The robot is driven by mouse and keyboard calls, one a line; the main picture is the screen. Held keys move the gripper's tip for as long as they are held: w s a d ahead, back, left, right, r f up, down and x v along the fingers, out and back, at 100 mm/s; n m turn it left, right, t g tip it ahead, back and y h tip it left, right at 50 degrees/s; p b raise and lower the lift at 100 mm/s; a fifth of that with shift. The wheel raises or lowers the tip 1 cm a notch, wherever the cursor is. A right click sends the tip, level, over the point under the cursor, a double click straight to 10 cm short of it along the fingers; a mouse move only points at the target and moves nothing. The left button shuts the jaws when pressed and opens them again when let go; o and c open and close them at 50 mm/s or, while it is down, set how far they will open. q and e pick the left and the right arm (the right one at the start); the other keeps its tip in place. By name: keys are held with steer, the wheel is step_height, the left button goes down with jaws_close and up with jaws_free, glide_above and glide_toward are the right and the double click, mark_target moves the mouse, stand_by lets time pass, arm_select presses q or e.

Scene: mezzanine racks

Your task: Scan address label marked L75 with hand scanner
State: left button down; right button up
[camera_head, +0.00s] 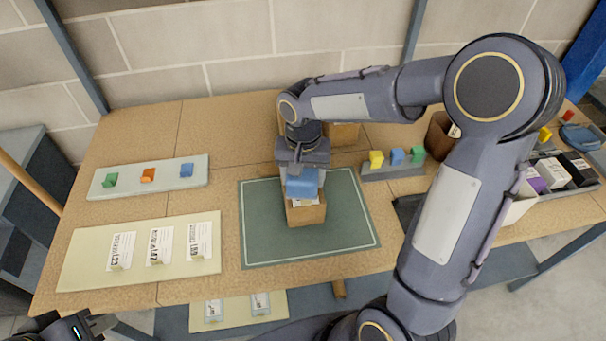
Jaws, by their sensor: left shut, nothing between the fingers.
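My left gripper (98,326) shows at the bottom left edge, shut and empty, in front of the table. My right arm reaches in from the right. Its gripper (302,165) points down over an open cardboard box (306,215) on the green mat. A blue thing (302,184), perhaps the hand scanner, is right below this gripper; the fingers are hidden, so its hold is unclear. A white label partly shows at the box. Three white labels (159,244) lie on a cream board at the left; their large markings are hard to read. I cannot make out L75.
A pale strip (150,178) holds green, orange and blue blocks. A grey strip (393,172) holds yellow, blue and green blocks. Small boxes (556,174) stand at the right, near another blue object (580,137). A lower board (238,310) carries two labels. The green mat (262,240) is clear around the box.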

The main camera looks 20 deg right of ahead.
steer(key=shift+f+b, duration=0.4)
steer(key=shift+f, duration=0.15)
steer(key=shift+r, duration=0.15)
steer(key=shift+r+p, duration=2.7)
steer(key=shift+r, duration=0.75)
steer(key=shift+f, duration=0.1)
